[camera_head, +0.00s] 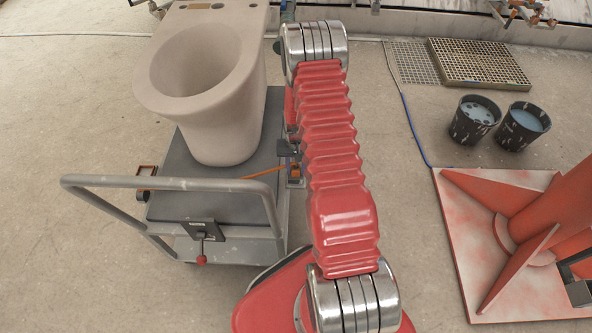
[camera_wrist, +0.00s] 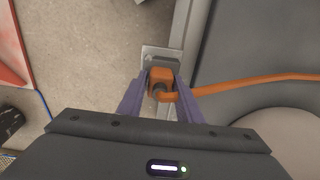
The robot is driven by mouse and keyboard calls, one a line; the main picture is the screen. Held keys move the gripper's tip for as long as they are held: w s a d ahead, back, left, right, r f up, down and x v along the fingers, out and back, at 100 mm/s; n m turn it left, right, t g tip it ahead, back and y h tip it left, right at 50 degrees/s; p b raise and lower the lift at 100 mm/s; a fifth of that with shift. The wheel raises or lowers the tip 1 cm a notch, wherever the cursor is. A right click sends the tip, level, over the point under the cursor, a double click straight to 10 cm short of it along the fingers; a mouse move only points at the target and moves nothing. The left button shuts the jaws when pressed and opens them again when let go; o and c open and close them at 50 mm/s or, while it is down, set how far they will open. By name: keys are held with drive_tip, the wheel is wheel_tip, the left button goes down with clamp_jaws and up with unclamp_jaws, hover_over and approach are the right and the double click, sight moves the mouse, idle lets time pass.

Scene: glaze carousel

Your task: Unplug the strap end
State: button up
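The strap end (camera_wrist: 161,83) is an orange block in the wrist view, against a grey bracket (camera_wrist: 160,53) on the edge of the cart. An orange strap (camera_wrist: 250,80) runs from it to the right across the grey deck. My gripper (camera_wrist: 162,78) has its two purple fingers on either side of the block, close against it, and appears shut on it. How deep the block sits in the bracket is hidden. In the head view the strap (camera_head: 264,172) crosses the deck towards my red arm, which hides most of the gripper.
A beige toilet bowl (camera_head: 222,125) stands on the grey cart (camera_head: 190,206), which has a tubular handle (camera_head: 150,182) and a red-knobbed lever (camera_head: 201,250). At right are two black buckets (camera_head: 475,120), a grating (camera_head: 478,62) and a red pedestal base (camera_head: 470,240). A blue hose (camera_head: 410,120) lies on the floor.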

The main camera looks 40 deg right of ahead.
clamp_jaws()
drive_tip(key=shift+r, duration=0.65)
drive_tip(key=shift+r, duration=0.35)
drive_tip(key=shift+r, duration=0.35)
drive_tip(key=shift+r, duration=0.35)
drive_tip(key=shift+r, duration=0.35)
drive_tip(key=shift+r, duration=0.35)
drive_tip(key=shift+r, duration=0.35)
drive_tip(key=shift+r, duration=0.25)
